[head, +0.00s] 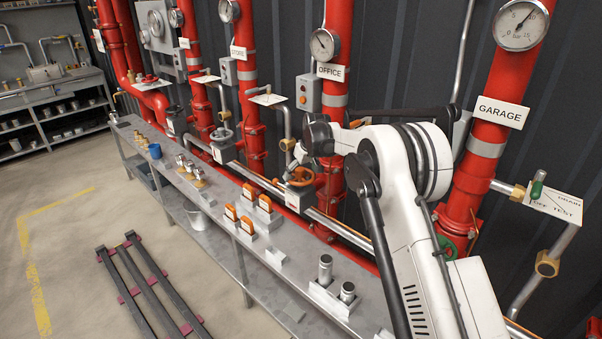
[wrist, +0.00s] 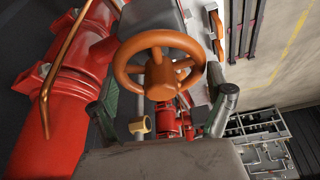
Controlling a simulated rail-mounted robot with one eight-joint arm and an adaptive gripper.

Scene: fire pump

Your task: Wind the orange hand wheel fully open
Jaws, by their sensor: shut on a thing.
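The orange hand wheel (head: 302,179) sits on a valve on the pipe run at the foot of the red OFFICE riser (head: 332,100). In the wrist view the wheel (wrist: 160,74) shows nearly whole, with its round rim, spokes and hub. My gripper (head: 291,170) reaches down to the wheel from above. In the wrist view its two dark green-edged fingers (wrist: 164,103) stand at the left and right sides of the wheel, and it is shut on the wheel. Where exactly the fingertips touch the rim is hard to see.
A grey bench (head: 180,195) with orange-handled items (head: 247,222) and metal cylinders (head: 326,270) runs along the front. The red GARAGE riser (head: 487,150) stands to the right. A thin copper-coloured pipe (wrist: 66,62) shows left of the wheel. The floor left of the bench holds a dark rack (head: 150,290).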

